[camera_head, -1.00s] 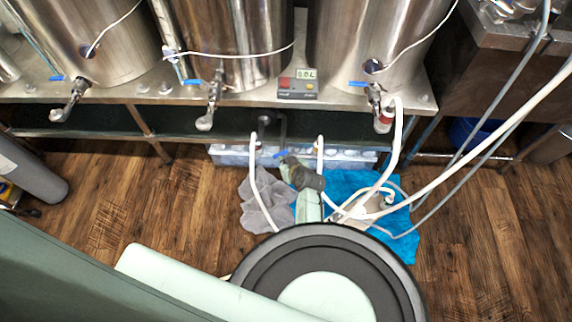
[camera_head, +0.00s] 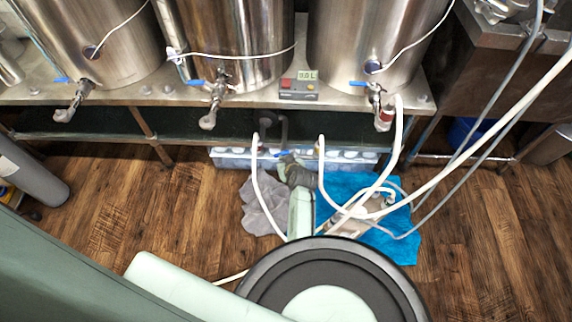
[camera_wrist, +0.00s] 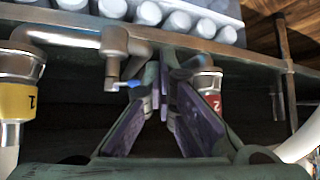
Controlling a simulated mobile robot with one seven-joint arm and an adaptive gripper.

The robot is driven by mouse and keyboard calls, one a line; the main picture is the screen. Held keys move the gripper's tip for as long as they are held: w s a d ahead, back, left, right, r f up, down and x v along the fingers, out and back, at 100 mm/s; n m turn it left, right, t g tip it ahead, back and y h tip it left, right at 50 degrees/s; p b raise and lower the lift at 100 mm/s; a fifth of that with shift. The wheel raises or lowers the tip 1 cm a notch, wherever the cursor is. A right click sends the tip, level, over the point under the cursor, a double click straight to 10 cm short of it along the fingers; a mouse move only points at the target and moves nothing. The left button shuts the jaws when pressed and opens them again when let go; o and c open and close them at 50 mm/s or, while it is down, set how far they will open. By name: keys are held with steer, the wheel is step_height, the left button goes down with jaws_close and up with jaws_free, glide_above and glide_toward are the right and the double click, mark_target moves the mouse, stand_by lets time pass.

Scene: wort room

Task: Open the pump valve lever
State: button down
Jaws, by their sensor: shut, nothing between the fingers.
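The blue lever (camera_wrist: 125,84) shows in the wrist view on a metal pipe with a side branch (camera_wrist: 112,45), just left of my fingers. It also shows as a small blue spot in the head view (camera_head: 281,154), under the steel bench. My gripper (camera_wrist: 164,66) is shut and empty, its purple-padded fingers meeting at the tips. In the head view my gripper (camera_head: 293,165) is low in front of the bench, close beside the blue lever. I cannot tell whether a finger touches the lever. My gripper and wrist partly hide the pump area in the head view.
A yellow-banded fitting (camera_wrist: 18,100) and a red-banded fitting (camera_wrist: 212,100) flank my fingers. A crate of bottles (camera_head: 235,158) stands beneath the bench. White hoses (camera_head: 400,150) cross the right side. A grey cloth (camera_head: 262,205) and a blue towel (camera_head: 405,245) lie on the wooden floor.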

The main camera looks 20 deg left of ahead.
steer(key=shift+a, duration=0.2)
steer(key=shift+w+a+b, duration=0.2)
steer(key=shift+a+b, duration=0.25)
steer(key=shift+a, duration=0.05)
steer(key=shift+w+a+b, duration=0.2)
steer(key=shift+a+b, duration=0.2)
steer(key=shift+a, duration=0.1)
steer(key=shift+w, duration=0.1)
steer(key=shift+f, duration=0.1)
